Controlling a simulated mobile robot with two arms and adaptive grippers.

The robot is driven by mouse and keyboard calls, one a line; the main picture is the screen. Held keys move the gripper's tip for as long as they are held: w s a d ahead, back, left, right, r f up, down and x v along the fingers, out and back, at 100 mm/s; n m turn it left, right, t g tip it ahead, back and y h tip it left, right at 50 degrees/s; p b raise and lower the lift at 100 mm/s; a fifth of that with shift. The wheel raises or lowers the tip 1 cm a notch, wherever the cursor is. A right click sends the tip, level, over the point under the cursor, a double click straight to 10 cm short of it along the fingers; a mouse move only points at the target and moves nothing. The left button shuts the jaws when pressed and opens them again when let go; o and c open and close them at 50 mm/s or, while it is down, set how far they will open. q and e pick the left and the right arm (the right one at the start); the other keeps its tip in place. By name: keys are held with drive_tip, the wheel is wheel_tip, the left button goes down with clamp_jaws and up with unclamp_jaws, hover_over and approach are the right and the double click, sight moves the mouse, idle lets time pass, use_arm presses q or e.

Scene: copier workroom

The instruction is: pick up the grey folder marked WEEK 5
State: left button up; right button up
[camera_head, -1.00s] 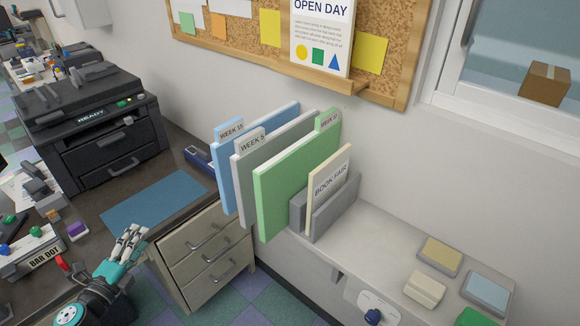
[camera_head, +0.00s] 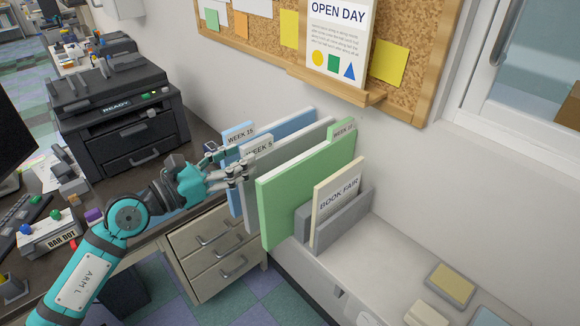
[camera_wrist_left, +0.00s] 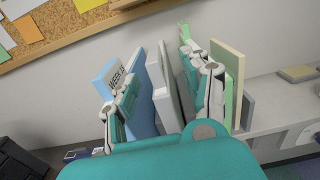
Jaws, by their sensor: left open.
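The grey folder marked WEEK 5 (camera_head: 296,142) stands upright between the blue WEEK 15 folder (camera_head: 290,124) and the green folder (camera_head: 300,185). Its tab faces me, and my left gripper's fingers hide part of its near edge. My left gripper (camera_head: 240,168) is open at the near edges of the folders. In the left wrist view, the grey folder (camera_wrist_left: 160,95) shows between the spread fingers of the gripper (camera_wrist_left: 163,92). One finger overlaps the blue folder (camera_wrist_left: 143,105) and the other overlaps the green one. I cannot tell whether they touch.
A cream BOOK FAIR folder (camera_head: 337,200) stands in a grey holder (camera_head: 350,232) to the right. A corkboard ledge (camera_head: 335,88) juts from the wall above the folders. A black copier (camera_head: 120,125) stands at left. The shelf (camera_head: 385,265) has clear room before the note pads.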

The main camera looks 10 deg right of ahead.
sight(271, 141)
use_arm(q)
drive_tip(key=shift+x, duration=1.15)
drive_tip(key=shift+w+d+p, duration=0.2)
drive_tip(key=shift+w+p, duration=0.05)
drive_tip(key=shift+p, duration=0.15)
drive_tip(key=p+x, duration=0.1)
drive_tip(key=x, duration=0.2)
drive_tip(key=shift+w+d, duration=0.2)
drive_tip(key=shift+w, duration=0.15)
drive_tip(key=shift+w+d+f, duration=0.2)
drive_tip(key=shift+w+d, duration=0.05)
drive_tip(key=shift+d, duration=0.1)
use_arm(e)
drive_tip(key=shift+w+d+r, duration=0.1)
drive_tip(key=shift+d+r, duration=0.2)
drive_tip(key=shift+r, duration=0.35)
drive_tip(key=shift+d+r, duration=0.25)
drive_tip(key=shift+r, duration=0.35)
use_arm(q)
drive_tip(key=shift+a, duration=0.1)
drive_tip(key=shift+c, duration=1.3)
drive_tip(key=c, duration=0.7)
clamp_jaws()
use_arm(e)
drive_tip(key=shift+a, duration=0.1)
